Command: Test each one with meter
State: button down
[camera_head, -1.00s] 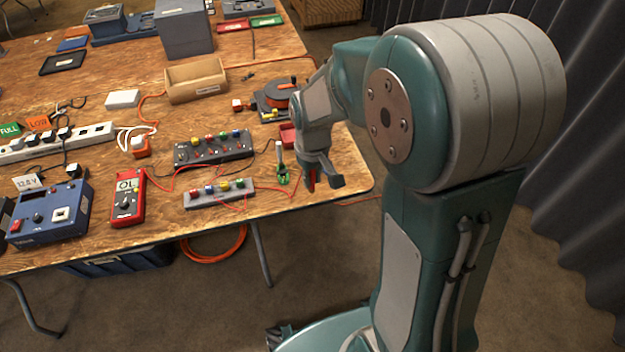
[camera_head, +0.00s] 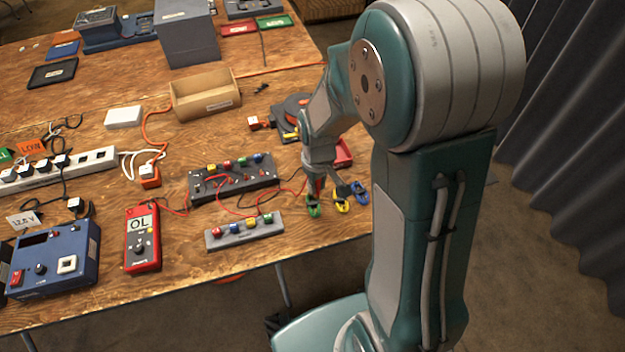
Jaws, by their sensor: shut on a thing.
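The red meter (camera_head: 142,240) lies on the wooden table and its display reads "OL". Red leads run from it towards a dark block (camera_head: 233,175) with coloured terminals. A grey strip (camera_head: 245,232) with several coloured terminals lies in front of that block. My gripper (camera_head: 334,186) is low near the table's right end, right of both. It is shut on a small red clip (camera_head: 318,184), mostly hidden by the fingers. A green clip (camera_head: 313,207), a yellow clip (camera_head: 341,199) and a blue clip (camera_head: 360,192) show just below and beside my gripper.
Behind are a white power strip (camera_head: 60,165), an open cardboard box (camera_head: 205,95), a grey box (camera_head: 187,32) and a cable reel (camera_head: 297,108). Green and orange cards stand at the left edge.

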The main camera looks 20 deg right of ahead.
aim_at(315, 197)
jog(key=shift+s+d+f, duration=0.1)
jog(key=shift+f, duration=0.3)
jog(key=shift+a+f, duration=0.2)
jog(key=shift+f, duration=0.95)
jog(key=shift+a+f, duration=0.15)
jog(key=shift+f, duration=0.95)
jog(key=shift+d+f, duration=0.15)
jog(key=shift+d, duration=0.05)
jog(key=shift+a, duration=0.1)
jog(key=shift+f, duration=0.85)
dwell(0.5)
jog(key=c, duration=0.5)
grip_release()
jog(key=shift+c, duration=0.2)
